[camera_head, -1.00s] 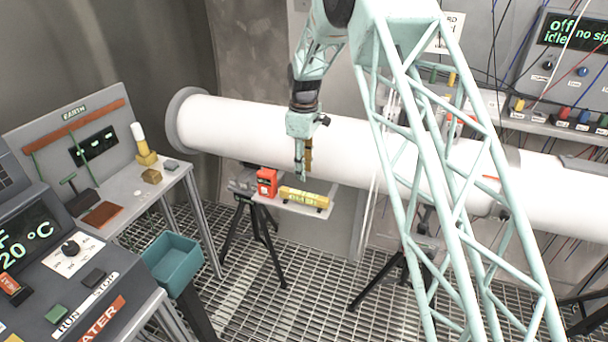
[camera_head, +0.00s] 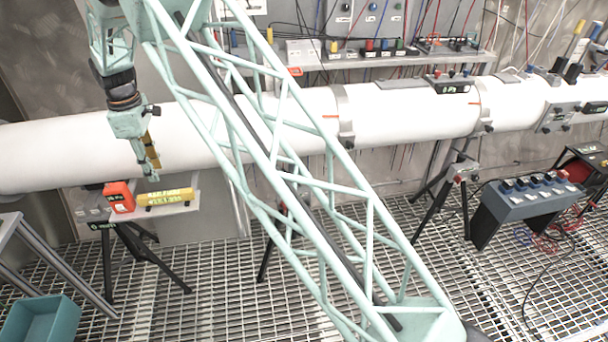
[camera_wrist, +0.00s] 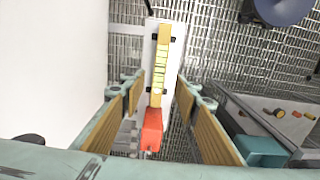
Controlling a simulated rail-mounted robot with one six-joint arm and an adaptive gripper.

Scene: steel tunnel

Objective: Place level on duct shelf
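The yellow level (camera_head: 166,197) with greenish vial markings lies on the narrow white duct shelf (camera_wrist: 149,60), below the large white duct (camera_head: 60,150). It shows lengthwise in the wrist view (camera_wrist: 161,70). A red device (camera_head: 119,197) stands on the shelf beside the level's left end; in the wrist view it is at the level's near end (camera_wrist: 152,128). My gripper (camera_wrist: 160,90) points down above the shelf. Its two yellow-padded fingers are wide apart with nothing gripped between them. In the head view my gripper (camera_head: 152,165) is above the level, apparently not touching it.
The duct runs close behind my gripper. A tripod (camera_head: 140,255) stands under the shelf. A teal bin (camera_head: 42,320) sits at lower left. A blue-grey switch box (camera_head: 530,205) with cables stands at right. The grating floor between is mostly open.

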